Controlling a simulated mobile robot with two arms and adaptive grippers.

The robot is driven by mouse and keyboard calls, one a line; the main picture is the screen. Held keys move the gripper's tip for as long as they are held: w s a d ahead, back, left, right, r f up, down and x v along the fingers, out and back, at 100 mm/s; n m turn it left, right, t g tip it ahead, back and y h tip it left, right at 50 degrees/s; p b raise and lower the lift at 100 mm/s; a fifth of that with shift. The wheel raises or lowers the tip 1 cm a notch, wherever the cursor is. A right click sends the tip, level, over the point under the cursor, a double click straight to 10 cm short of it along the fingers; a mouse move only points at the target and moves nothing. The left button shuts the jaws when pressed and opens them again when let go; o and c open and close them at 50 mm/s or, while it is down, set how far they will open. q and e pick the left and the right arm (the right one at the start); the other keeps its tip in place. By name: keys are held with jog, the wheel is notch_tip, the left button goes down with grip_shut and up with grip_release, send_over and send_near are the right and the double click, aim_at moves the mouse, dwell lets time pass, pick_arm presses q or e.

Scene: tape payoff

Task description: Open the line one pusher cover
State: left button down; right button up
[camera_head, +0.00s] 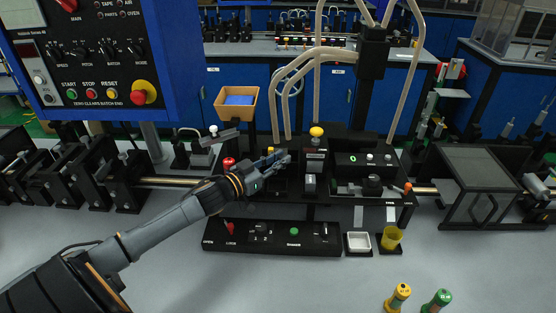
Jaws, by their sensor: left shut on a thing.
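My left gripper (283,159) reaches in from the left to the middle of the black machine on the bench. Its jaws are shut on a small dark part there, mostly hidden by the fingers. I cannot tell for sure whether this part is the line one pusher cover or its handle. A red knob (229,163) shows behind my forearm. My right gripper is not in view.
A black control strip (272,237) with a red lever and green button lies in front. A blue control panel (110,60) hangs upper left.

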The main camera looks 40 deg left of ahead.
pick_arm(q)
jog(key=shift+w+d+r+p, duration=0.1)
jog(key=shift+w+d+p, duration=0.4)
jog(key=shift+d, duration=0.45)
jog(key=shift+w+d, duration=0.2)
jog(key=shift+w, duration=0.05)
jog(key=c, duration=1.3)
grip_release()
jog(key=shift+o, duration=0.2)
jog(key=shift+s, duration=0.1)
jog(key=shift+s+a+f, duration=0.1)
jog(key=shift+s+f, duration=0.1)
jog(key=shift+s, duration=0.05)
jog(key=v, duration=1.1)
jog(key=shift+s, duration=0.2)
